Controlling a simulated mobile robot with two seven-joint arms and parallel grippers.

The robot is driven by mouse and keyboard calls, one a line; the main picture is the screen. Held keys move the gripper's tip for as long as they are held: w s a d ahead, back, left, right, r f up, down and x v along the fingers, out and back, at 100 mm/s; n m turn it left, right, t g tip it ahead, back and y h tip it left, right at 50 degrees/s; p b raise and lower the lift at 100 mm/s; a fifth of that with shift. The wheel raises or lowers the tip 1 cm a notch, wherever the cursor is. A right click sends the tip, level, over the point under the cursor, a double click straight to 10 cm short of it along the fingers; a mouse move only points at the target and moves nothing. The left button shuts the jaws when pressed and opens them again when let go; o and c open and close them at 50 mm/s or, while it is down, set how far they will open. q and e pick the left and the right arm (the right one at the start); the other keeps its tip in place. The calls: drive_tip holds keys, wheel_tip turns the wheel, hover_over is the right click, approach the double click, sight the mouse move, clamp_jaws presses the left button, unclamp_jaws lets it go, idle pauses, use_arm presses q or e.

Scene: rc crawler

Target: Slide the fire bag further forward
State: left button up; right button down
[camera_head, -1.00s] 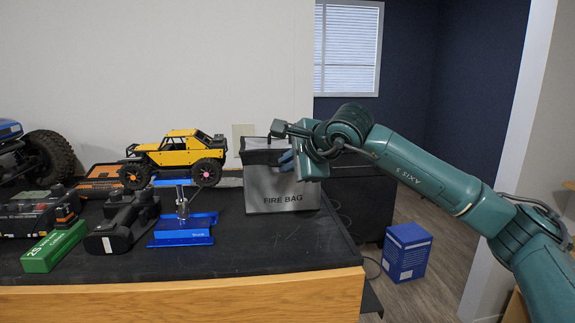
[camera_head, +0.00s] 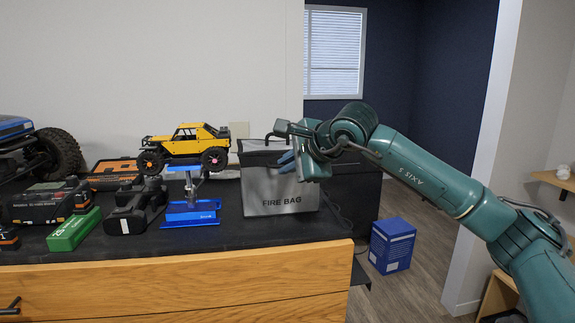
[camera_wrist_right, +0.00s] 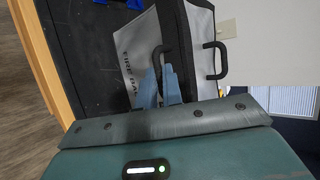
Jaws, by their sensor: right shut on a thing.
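My left gripper is out of view.
The table's wooden front edge (camera_head: 180,283) runs below the bag. Black cases and a green box (camera_head: 74,230) stand further left. A blue box (camera_head: 392,245) is on the floor.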

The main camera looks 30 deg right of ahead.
idle(0.3)
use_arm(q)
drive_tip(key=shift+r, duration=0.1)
use_arm(e)
drive_tip(key=c, duration=1.5)
unclamp_jaws()
drive_tip(key=shift+s, duration=0.1)
use_arm(q)
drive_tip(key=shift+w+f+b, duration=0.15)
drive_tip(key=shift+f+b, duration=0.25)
drive_tip(key=shift+b, duration=0.45)
use_arm(e)
drive_tip(key=shift+v, duration=6.6)
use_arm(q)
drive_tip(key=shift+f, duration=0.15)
